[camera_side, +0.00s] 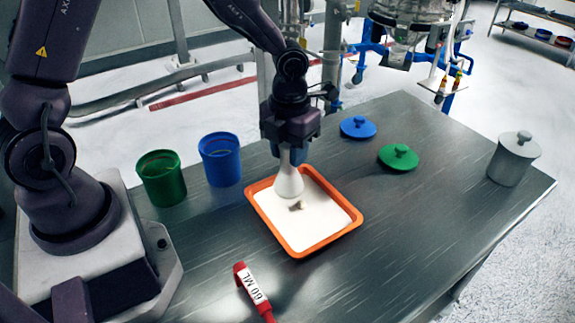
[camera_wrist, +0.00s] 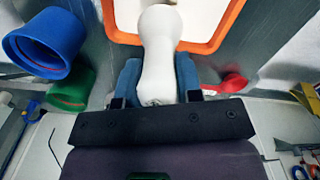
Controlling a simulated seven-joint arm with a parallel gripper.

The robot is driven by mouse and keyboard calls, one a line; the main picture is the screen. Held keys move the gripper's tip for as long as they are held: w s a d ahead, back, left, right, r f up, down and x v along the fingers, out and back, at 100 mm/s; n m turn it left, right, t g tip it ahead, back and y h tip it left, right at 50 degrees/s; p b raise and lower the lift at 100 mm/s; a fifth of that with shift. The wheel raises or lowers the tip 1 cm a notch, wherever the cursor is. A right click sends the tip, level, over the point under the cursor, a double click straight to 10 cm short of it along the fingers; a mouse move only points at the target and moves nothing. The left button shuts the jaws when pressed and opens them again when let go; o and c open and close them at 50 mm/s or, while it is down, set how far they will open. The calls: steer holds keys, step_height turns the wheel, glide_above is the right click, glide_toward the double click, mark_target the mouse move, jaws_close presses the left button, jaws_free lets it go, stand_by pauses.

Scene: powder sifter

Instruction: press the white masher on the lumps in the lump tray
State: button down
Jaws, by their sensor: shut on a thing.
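The white masher (camera_side: 288,181) is upright in my gripper (camera_side: 291,157), with its wide end down over the upper left part of the lump tray. I cannot tell whether it touches the powder. My gripper is shut on its upper part. The wrist view also shows the masher (camera_wrist: 158,50) between the blue fingers of my gripper (camera_wrist: 159,80). The lump tray (camera_side: 346,228) is orange-rimmed and holds white powder. A few brownish lumps (camera_side: 296,206) lie just in front of the masher. In the wrist view the tray rim (camera_wrist: 232,22) shows at the top, and the masher hides part of it.
A green container (camera_side: 161,178) and a blue container (camera_side: 220,158) stand left of the tray. A blue lid (camera_side: 358,127), a green lid (camera_side: 398,157) and a grey lidded canister (camera_side: 513,160) are behind and right. A red 60 ML scoop (camera_side: 253,290) lies in front. The right front table is clear.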

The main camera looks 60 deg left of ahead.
steer(key=shift+w+d+f, duration=0.15)
steer(key=shift+w+d, duration=0.65)
steer(key=shift+w, duration=0.1)
steer(key=shift+w+a+f, duration=0.1)
steer(key=shift+w+a, duration=0.1)
steer(key=shift+w, duration=0.05)
steer(key=shift+n, duration=0.3)
steer(key=shift+f, duration=2.65)
steer(key=shift+f, duration=0.6)
steer(key=shift+r, duration=0.1)
steer(key=shift+r, duration=3.7)
